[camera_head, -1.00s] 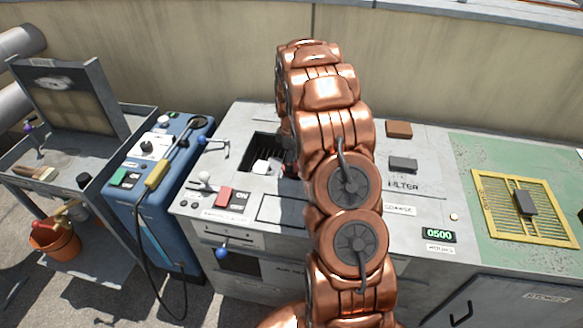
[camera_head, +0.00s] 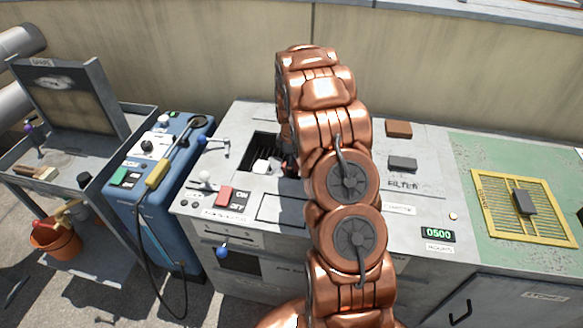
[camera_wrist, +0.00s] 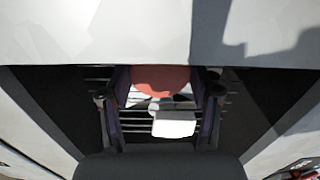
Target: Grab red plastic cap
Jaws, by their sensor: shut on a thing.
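The red cap (camera_wrist: 160,79) is in the wrist view, at the top middle between the two fingers of my gripper (camera_wrist: 161,102). The gripper is shut on it. Only the cap's rounded lower part shows clearly; its upper part is cut off by a pale surface. A white block (camera_wrist: 174,124) lies just below the cap in the picture; it also shows in the head view (camera_head: 262,167), in the dark slotted opening (camera_head: 264,146) of the grey bench. In the head view my arm hides most of the gripper and the cap.
The grey bench carries a red ON/OFF switch (camera_head: 224,196), a brown block (camera_head: 399,129), a dark block (camera_head: 403,163) and a yellow grille (camera_head: 541,220). A blue cabinet (camera_head: 160,215) with a cable stands to the left. The bench's right side is clear of my arm.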

